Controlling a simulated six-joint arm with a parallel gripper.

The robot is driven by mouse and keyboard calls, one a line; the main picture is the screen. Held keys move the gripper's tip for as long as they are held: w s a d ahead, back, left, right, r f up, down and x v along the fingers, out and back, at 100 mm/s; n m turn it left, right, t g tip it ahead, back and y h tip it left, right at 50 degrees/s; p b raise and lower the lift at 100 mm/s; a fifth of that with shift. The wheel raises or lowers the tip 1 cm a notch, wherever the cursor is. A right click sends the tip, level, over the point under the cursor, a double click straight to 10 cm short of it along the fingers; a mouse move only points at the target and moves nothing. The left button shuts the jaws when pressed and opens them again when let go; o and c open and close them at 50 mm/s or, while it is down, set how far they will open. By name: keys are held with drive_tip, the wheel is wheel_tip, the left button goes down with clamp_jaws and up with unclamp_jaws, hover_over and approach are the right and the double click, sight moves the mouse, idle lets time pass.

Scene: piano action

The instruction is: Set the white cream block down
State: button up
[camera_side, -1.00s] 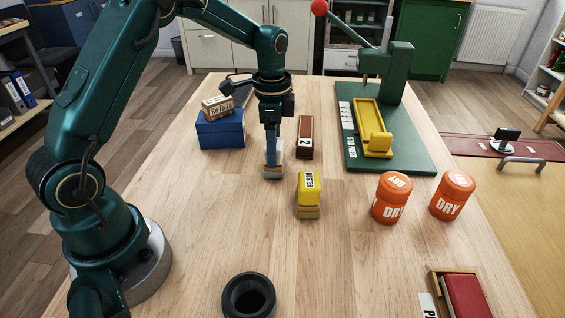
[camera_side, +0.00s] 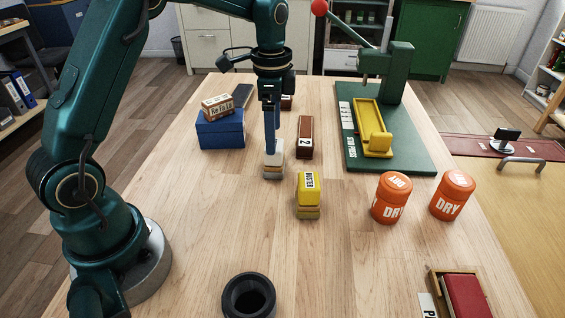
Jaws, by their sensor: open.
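The white cream block (camera_side: 273,161) stands upright on the wooden table, left of the yellow block. It has a pale top part and a tan and grey lower part. My gripper (camera_side: 271,148) is directly above it, pointing straight down, with its fingertips at about the block's top. The jaws are open and hold nothing. From this side the fingers overlap, and I cannot tell whether they touch the block.
A yellow block marked DUSTER (camera_side: 309,190) stands to the right. A brown block marked 2 (camera_side: 305,138) and a blue box (camera_side: 220,131) are behind. Orange DRY jars (camera_side: 391,198) and a green press (camera_side: 398,150) stand right.

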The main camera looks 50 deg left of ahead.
drive_tip(key=s+d+r+n+t, duration=0.15)
drive_tip(key=s+r, duration=0.25)
drive_tip(key=r, duration=0.7)
drive_tip(key=s+d+f+n+t, duration=0.1)
drive_tip(key=s+d+n+t, duration=0.1)
drive_tip(key=s, duration=0.5)
drive_tip(key=s+d+f+n+t, duration=0.2)
drive_tip(key=s+d+n, duration=0.1)
drive_tip(key=s+n, duration=0.2)
drive_tip(key=shift+s+d+f, duration=0.25)
drive_tip(key=shift+s+d, duration=0.15)
drive_tip(key=shift+s, duration=0.5)
